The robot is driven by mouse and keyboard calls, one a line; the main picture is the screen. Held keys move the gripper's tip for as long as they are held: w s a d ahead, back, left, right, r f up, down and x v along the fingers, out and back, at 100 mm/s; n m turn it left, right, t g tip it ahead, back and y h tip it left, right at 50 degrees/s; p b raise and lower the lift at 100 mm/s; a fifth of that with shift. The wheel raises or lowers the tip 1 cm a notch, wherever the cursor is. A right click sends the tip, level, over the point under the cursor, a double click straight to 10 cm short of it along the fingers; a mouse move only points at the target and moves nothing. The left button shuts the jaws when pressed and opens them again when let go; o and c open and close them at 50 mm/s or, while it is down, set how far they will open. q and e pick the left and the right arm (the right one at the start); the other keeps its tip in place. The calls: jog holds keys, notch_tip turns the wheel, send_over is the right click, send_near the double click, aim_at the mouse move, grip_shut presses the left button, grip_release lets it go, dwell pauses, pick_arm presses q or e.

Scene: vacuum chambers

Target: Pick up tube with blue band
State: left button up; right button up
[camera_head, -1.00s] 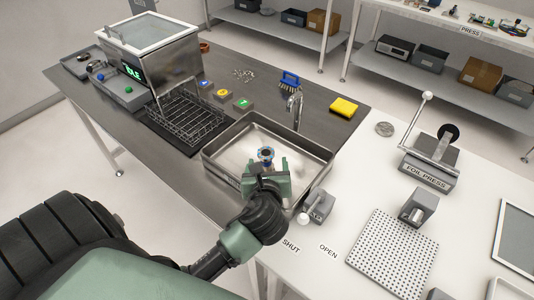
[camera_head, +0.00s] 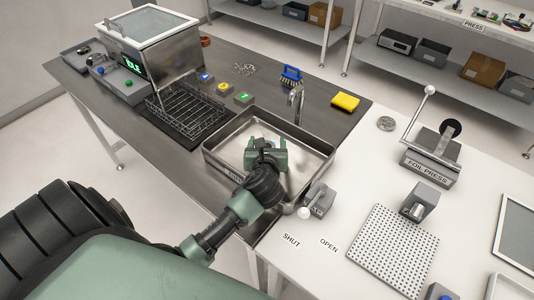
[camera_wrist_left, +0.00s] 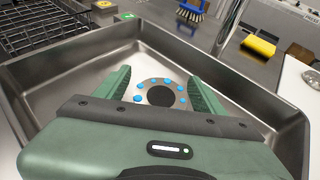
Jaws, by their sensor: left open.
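The sink basin (camera_head: 222,158) is steel and shows in both views now. In the left wrist view, a round grey flange end (camera_wrist_left: 146,85) with blue dots around a dark bore shows in the basin; it seems to be the tube. No blue band is clearly visible, and its body is hidden. My left gripper (camera_head: 267,150) is over the basin and hides most of the tube in the head view. In the left wrist view its open fingers (camera_wrist_left: 160,80) lie on either side of the flange, with gaps. My right gripper is not in view.
A faucet (camera_head: 296,100) rises at the basin's back. A wire rack (camera_head: 185,105) stands left of it, and a lever block (camera_head: 318,200) sits right of its front corner. A yellow sponge (camera_head: 345,102) and blue brush (camera_head: 291,76) lie behind. The basin walls surround my gripper.

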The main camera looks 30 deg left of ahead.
pick_arm(q)
jog(key=c, duration=1.3)
grip_shut()
jog(key=shift+r, duration=0.1)
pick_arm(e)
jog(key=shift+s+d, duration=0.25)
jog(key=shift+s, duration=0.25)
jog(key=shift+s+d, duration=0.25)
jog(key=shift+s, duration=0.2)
